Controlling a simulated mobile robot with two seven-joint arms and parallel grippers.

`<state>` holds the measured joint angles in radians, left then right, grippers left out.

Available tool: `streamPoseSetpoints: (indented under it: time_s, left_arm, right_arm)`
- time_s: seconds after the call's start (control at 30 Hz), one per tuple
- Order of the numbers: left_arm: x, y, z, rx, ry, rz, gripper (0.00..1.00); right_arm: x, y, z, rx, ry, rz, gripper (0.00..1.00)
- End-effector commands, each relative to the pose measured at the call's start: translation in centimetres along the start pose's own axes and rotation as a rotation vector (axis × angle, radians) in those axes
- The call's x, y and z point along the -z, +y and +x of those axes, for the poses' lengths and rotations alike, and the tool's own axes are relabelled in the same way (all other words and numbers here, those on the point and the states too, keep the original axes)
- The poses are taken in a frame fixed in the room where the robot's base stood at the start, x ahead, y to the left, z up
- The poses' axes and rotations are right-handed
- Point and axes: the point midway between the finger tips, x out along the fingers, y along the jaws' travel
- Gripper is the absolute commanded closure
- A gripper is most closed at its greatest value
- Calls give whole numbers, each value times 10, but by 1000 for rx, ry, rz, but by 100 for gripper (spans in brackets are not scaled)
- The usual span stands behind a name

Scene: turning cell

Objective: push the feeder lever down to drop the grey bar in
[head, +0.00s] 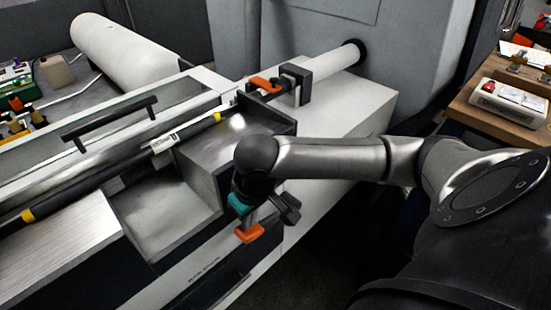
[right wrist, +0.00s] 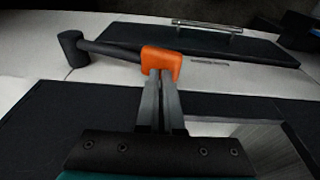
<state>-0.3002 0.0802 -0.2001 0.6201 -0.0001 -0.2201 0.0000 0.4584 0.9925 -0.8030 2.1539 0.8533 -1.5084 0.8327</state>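The feeder lever shows in the right wrist view as a dark rod (right wrist: 110,48) running from a dark round hub to an orange grip (right wrist: 161,61). In the head view its orange grip (head: 250,233) is at the front side of the feeder. My right gripper (right wrist: 163,82) has its fingers close together, with the tips at the orange grip; the exact contact is hard to tell. In the head view my right gripper (head: 246,215) points down, just above the orange grip. I cannot make out the grey bar with certainty. My left gripper is out of view.
A long dark rod with yellow bands (head: 105,180) lies along the feeder. A second orange handle (head: 265,85) sits by a black block (head: 295,84) and a pale tube (head: 330,63) entering the grey machine. A wooden bench (head: 500,125) stands at right.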

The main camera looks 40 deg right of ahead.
Motion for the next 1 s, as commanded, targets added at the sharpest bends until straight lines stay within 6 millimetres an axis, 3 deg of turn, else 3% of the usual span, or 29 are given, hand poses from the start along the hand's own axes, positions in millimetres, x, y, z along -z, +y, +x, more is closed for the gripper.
streamPoseSetpoints:
  time_s: [0.53, 1.0]
  left_arm:
    - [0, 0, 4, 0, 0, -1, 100]
    - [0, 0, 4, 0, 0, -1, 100]
  right_arm:
    - [-6, 3, 20, -8, -9, 2, 100]
    - [-6, 2, 23, -8, -8, 2, 100]
